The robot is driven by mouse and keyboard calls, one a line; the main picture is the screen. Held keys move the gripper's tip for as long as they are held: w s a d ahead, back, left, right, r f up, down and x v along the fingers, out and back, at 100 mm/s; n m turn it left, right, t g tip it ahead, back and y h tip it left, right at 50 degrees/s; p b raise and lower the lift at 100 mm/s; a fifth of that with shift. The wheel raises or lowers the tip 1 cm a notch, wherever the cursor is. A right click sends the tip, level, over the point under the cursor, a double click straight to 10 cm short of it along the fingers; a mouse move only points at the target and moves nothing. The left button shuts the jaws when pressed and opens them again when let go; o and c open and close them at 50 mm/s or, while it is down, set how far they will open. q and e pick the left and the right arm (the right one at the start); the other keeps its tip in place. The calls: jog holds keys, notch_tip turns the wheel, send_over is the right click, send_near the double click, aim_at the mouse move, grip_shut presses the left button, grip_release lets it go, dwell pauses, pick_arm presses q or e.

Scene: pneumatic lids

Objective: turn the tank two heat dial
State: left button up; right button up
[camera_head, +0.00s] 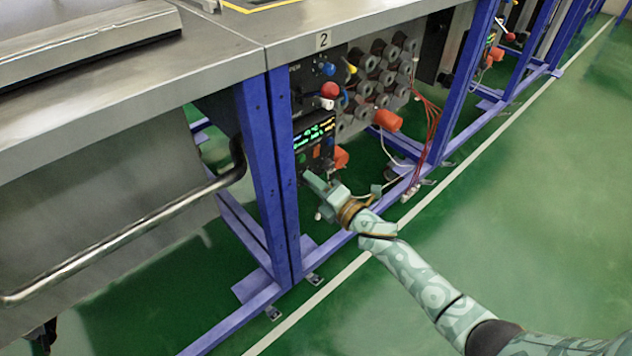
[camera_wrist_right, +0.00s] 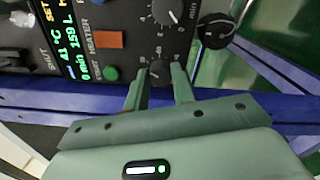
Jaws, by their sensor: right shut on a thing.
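The tank two control box (camera_head: 315,135) is a black panel with a lit display, below the "2" label (camera_head: 323,40) on the tank's edge. In the right wrist view, its lower black dial (camera_wrist_right: 158,68) has a printed scale around it. My right gripper (camera_head: 312,180) is at the bottom of this panel, and in the wrist view (camera_wrist_right: 160,78) its two fingers are shut on that dial. The fingers and the viewing angle partly hide the dial. In the head view the gripper hides it. My left gripper is in neither view.
Another black dial (camera_wrist_right: 167,12) marked in minutes sits beside the held one. An orange-red switch (camera_wrist_right: 109,39) and green button (camera_wrist_right: 111,73) are close to the fingers. A black knob (camera_wrist_right: 215,31) sticks out nearby. Blue frame legs (camera_head: 268,180) stand left of the panel. Green floor at right is clear.

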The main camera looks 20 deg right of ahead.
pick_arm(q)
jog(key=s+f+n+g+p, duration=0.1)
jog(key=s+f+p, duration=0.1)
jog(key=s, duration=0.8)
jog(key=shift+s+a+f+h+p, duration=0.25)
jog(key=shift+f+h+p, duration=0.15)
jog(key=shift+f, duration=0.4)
pick_arm(e)
jog(key=shift+f+m, duration=0.2)
jog(key=shift+m, duration=5.1)
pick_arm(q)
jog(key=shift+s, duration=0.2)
pick_arm(e)
jog(key=o, duration=0.7)
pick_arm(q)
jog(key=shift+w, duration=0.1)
pick_arm(e)
jog(key=shift+s+d, duration=0.1)
jog(key=shift+s, duration=0.05)
